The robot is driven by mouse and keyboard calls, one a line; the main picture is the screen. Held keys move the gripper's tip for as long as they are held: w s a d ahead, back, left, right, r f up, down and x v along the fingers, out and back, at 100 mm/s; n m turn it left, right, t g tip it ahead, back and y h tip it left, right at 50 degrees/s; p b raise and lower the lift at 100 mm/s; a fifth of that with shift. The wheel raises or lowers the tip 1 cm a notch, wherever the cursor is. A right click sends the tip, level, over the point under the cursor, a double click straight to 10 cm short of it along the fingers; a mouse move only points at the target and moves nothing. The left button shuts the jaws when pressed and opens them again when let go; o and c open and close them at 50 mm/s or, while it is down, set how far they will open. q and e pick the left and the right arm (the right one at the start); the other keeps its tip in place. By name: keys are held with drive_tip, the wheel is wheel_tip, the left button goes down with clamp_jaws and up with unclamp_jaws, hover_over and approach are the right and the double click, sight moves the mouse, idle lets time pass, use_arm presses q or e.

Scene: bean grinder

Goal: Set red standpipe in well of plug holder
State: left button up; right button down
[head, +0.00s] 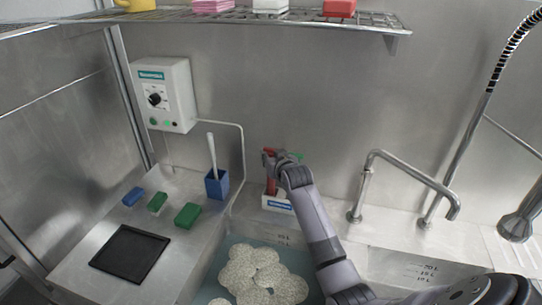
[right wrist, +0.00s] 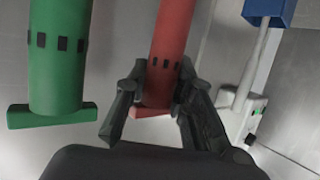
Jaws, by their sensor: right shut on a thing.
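The red standpipe (head: 271,187) stands roughly upright at the white plug holder (head: 279,205) on the ledge behind the sink. My right gripper (head: 276,160) is shut on it near its top. In the right wrist view the red standpipe (right wrist: 172,40) runs between the fingers of the right gripper (right wrist: 160,90). Whether its lower end is inside a well or just above cannot be told. A green standpipe (right wrist: 60,60) is beside it, mostly hidden behind my gripper in the head view (head: 297,156). My left gripper is out of view.
A blue cup (head: 217,184) with a pale-handled tool stands left of the holder. Blue and green blocks and a black tray (head: 130,252) lie on the left counter. A tap (head: 400,165) rises at right. Pale speckled discs (head: 262,270) lie in the left basin.

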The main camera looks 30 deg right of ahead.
drive_tip(key=shift+f, duration=0.15)
drive_tip(key=c, duration=1.4)
unclamp_jaws()
drive_tip(key=shift+o, duration=0.2)
drive_tip(key=b+v, duration=0.2)
drive_tip(key=v, duration=1)
